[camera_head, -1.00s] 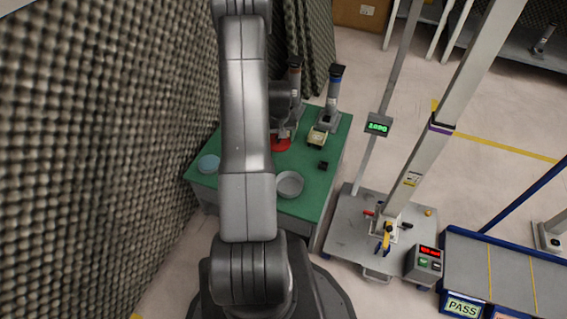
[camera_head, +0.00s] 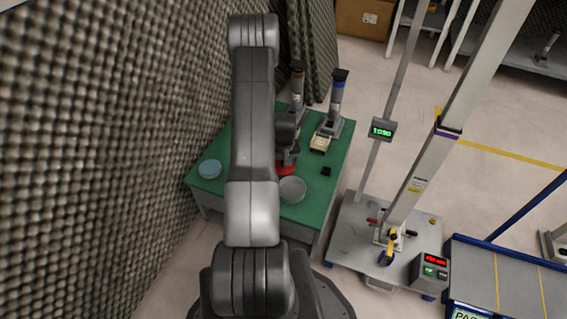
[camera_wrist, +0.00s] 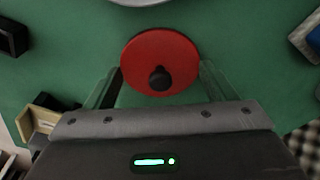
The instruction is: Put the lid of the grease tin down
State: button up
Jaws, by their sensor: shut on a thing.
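The lid (camera_head: 288,168) is a red disc with a black knob. In the wrist view the lid (camera_wrist: 140,55) lies between the fingers of my gripper (camera_wrist: 158,78), which is shut on it. The grease tin (camera_head: 292,191) is a round, grey, open-looking container on the green table. Its rim (camera_wrist: 140,2) shows at the top edge of the wrist view. The lid is just behind the tin in the head view, apart from it in the wrist view. My arm hides part of the lid in the head view; its height over the table is hard to tell.
The green table (camera_head: 312,210) also bears a pale blue round thing (camera_head: 210,169) at left, a small black block (camera_head: 326,171) at right and grey upright devices (camera_head: 335,105) at the back. A foam wall stands at left. Green tabletop is bare around the tin.

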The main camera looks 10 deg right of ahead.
aim_at(284, 170)
jog(key=shift+f, duration=0.2)
jog(key=o, duration=1)
jog(key=shift+r, duration=0.1)
jog(key=shift+c, duration=0.2)
jog(key=shift+r, duration=0.1)
notch_tip(284, 170, up, 12)
jog(key=s+p, duration=0.1)
jog(key=p, duration=0.2)
jog(key=shift+s, duration=0.25)
